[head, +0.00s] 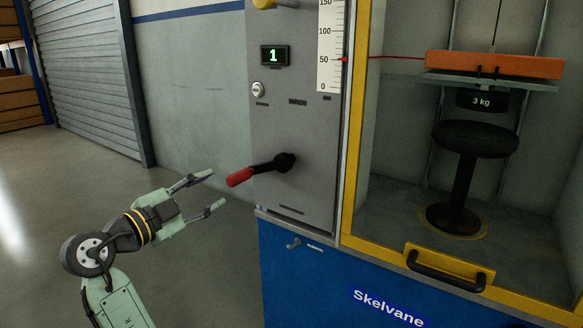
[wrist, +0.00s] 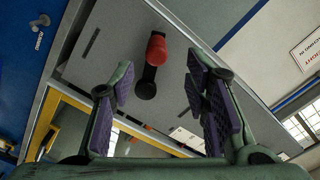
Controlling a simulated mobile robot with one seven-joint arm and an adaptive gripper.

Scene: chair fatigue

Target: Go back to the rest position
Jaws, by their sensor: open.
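My gripper (head: 212,191) is open and empty in the head view, in the air to the left of the test machine's grey panel. In the wrist view my gripper (wrist: 160,100) shows its two fingers with purple pads wide apart. A black lever with a red handle (head: 240,177) sticks out of the panel, just right of the fingertips and apart from them. In the wrist view the red handle (wrist: 157,48) shows beyond the fingers, between them, with nothing held.
A yellow-framed cabinet (head: 352,150) holds a black stool (head: 475,140) under a 3 kg weight and an orange block (head: 495,65). A display (head: 275,55) reads 1. The blue base (head: 300,285) stands below. Open floor (head: 40,220) lies to the left.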

